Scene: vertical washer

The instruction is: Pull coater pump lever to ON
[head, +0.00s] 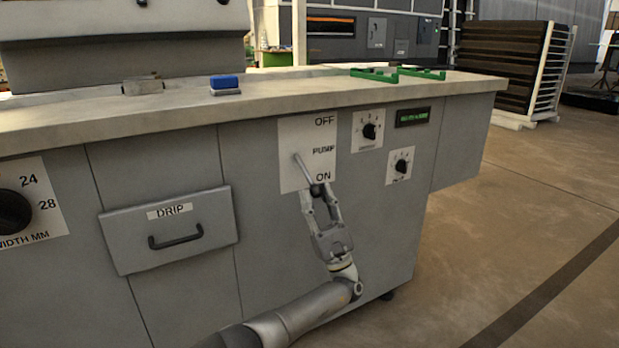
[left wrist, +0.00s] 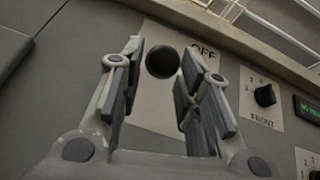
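The pump lever (head: 304,168) is a thin grey rod on a white plate (head: 292,135) marked OFF at the top, PUMP in the middle and ON at the bottom. It slants down and right, with its dark knob just below the ON label. The round black knob (left wrist: 162,62) faces the left wrist view. My left gripper (head: 317,190) reaches up from below, with its fingertips around the knob. In the left wrist view, my left gripper (left wrist: 161,65) has its fingers apart, with visible gaps beside the knob. My right gripper is not in view.
Two small dials (head: 369,131) and a green display (head: 412,117) sit right of the plate. A DRIP drawer (head: 168,232) with a black handle is on the left. The countertop edge (head: 420,91) overhangs above. Open floor lies to the right.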

